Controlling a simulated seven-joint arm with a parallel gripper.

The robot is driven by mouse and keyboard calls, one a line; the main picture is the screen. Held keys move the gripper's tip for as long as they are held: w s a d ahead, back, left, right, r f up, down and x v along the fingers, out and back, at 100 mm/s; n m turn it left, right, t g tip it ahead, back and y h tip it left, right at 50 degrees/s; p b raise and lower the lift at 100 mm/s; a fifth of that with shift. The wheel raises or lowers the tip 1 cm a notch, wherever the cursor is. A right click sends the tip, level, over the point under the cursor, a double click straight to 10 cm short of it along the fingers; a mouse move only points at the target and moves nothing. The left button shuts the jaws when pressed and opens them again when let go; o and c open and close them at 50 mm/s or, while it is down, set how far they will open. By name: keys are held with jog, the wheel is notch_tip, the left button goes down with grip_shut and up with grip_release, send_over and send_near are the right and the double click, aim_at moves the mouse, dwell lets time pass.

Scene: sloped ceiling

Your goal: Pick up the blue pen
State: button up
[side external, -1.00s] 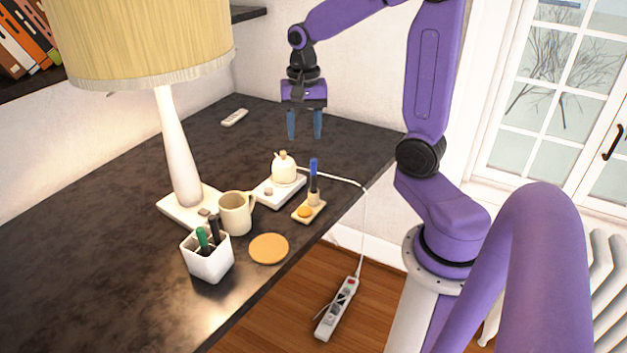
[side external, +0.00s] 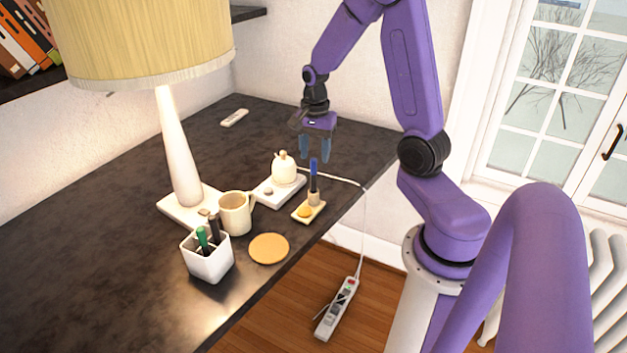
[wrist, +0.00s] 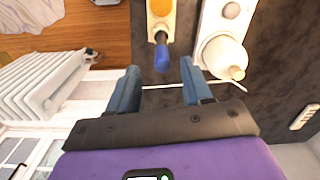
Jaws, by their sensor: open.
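The blue pen (side external: 313,175) stands upright in a small holder (side external: 314,198) on a little tray near the table's right edge. My gripper (side external: 316,158) is open and empty, above and just behind the pen in the side view. In the wrist view the blue pen (wrist: 162,58) points toward the gap between the fingers of my gripper (wrist: 158,82), a little beyond the fingertips. The pen and the fingers look apart.
A small kettle (side external: 285,168) on a white base stands left of the pen. A mug (side external: 235,212), a white pen cup (side external: 208,257), a round coaster (side external: 269,249) and a lamp (side external: 177,150) stand farther left and nearer. A white cord (side external: 345,181) runs behind the pen.

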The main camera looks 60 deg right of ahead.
aim_at(314, 173)
jog(key=shift+w+a+f, duration=0.1)
jog(key=shift+w+f, duration=0.05)
jog(key=shift+f, duration=3.6)
grip_shut()
